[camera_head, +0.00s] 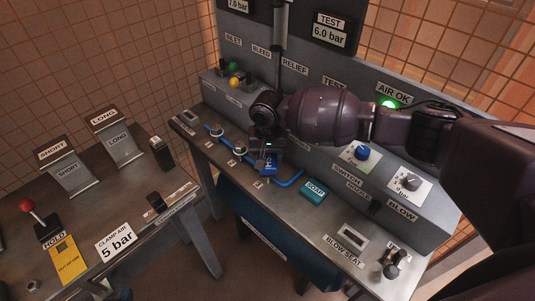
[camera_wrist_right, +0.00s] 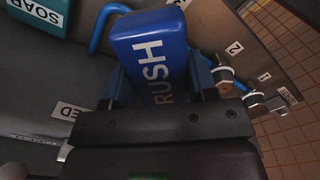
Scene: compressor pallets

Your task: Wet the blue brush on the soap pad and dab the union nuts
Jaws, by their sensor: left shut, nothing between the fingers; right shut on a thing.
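My right gripper (camera_head: 267,146) is shut on the blue brush (camera_head: 268,164), a block marked BRUSH, above the bench near the blue tube. In the right wrist view the brush (camera_wrist_right: 152,45) sits between the two fingers (camera_wrist_right: 160,95); its lower end is hidden. The teal soap pad (camera_head: 314,191) lies to the right of the brush and apart from it; its corner shows in the wrist view (camera_wrist_right: 38,12). Two union nuts, (camera_head: 217,131) and (camera_head: 241,149), sit on the blue tube left of the brush. They also show in the wrist view, (camera_wrist_right: 223,76) and (camera_wrist_right: 255,98). My left gripper is out of view.
The grey panel with the blue switch knob (camera_head: 361,153) and gauges rises behind. A blow seat (camera_head: 352,235) is at the front right of the bench. A separate table (camera_head: 130,205) with SHORT and LONG stands is at left, with a gap between.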

